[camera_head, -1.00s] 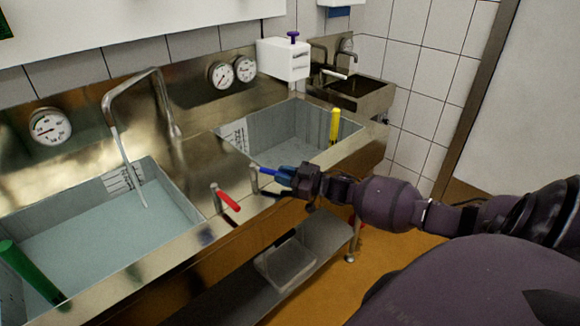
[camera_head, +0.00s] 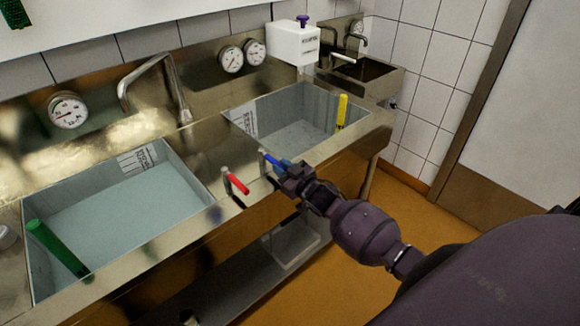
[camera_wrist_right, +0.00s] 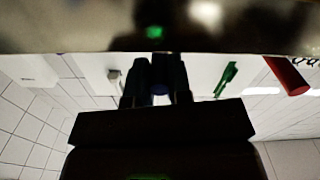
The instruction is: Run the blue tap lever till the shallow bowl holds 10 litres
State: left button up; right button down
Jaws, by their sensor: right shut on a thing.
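The blue tap lever (camera_head: 271,160) is on the sink's front ledge, right of a red lever (camera_head: 237,181). My right gripper (camera_head: 287,168) is shut on its outer end. I cannot tell which is the shallow bowl, nor read the scales. No stream shows below the spout (camera_head: 150,70). My left gripper is out of view.
A green stick (camera_head: 55,247) leans in the left basin and a yellow one (camera_head: 342,111) stands in the right. Dials (camera_head: 68,110) are on the back panel. A white box (camera_head: 293,43) stands behind. A lower shelf holds a grey tray (camera_head: 290,243). Floor at right is clear.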

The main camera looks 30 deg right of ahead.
jog(key=shift+a, duration=0.1)
dwell(0.4)
jog(key=c, duration=1.1)
grip_release()
jog(key=shift+o, duration=0.2)
jog(key=shift+s, duration=0.1)
jog(key=s+d, duration=0.1)
jog(key=s, duration=0.9)
jog(key=shift+s+d, duration=0.2)
jog(key=shift+s, duration=0.1)
